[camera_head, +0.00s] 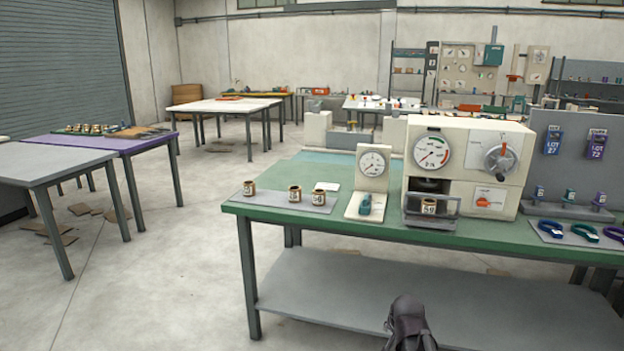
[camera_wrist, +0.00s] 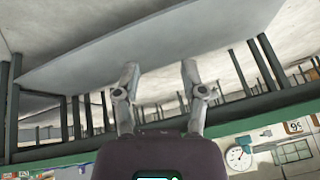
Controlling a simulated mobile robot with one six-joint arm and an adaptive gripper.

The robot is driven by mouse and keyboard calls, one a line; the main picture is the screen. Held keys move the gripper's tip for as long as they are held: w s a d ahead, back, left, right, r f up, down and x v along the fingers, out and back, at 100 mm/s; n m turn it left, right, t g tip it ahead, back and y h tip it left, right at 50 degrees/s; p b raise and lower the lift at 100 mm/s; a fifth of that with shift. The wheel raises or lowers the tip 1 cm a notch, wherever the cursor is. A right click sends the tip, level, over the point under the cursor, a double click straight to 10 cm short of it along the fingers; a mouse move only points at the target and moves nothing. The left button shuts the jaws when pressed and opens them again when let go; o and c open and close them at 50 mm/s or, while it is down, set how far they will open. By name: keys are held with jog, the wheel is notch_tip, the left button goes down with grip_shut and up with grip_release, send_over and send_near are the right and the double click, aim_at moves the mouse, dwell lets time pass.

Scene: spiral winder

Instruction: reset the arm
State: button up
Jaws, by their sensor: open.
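My gripper shows in the wrist view (camera_wrist: 160,68), its two fingers apart with nothing between them. A dark part of my arm (camera_head: 410,325) shows at the bottom of the head view, in front of the green workbench (camera_head: 330,221); the fingers cannot be made out there. The wrist view looks tilted over, with the bench's grey lower shelf (camera_wrist: 150,45) beyond the fingers and the green bench edge (camera_wrist: 60,157) low in the picture. My gripper appears clear of the bench and touches nothing that I can see.
On the bench stand the cream winder machine (camera_head: 470,160), a small dial gauge (camera_head: 373,163) and several numbered copper-coloured spools (camera_head: 295,193). Coloured rings (camera_head: 585,233) lie at the right. A grey and purple table (camera_head: 60,165) stands at the left. The floor between (camera_head: 160,260) is mostly free.

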jog(key=s+a+f+n+g, duration=0.1)
jog(key=s+a+n+g, duration=0.2)
jog(key=s, duration=0.3)
jog(key=s+a+f+n+g, duration=0.1)
jog(key=s+a+n+g, duration=0.2)
jog(key=s, duration=0.4)
notch_tip(320, 180, up, 20)
jog(key=p, duration=2)
jog(key=shift+w+f+y, duration=0.15)
jog(key=shift+y, duration=0.25)
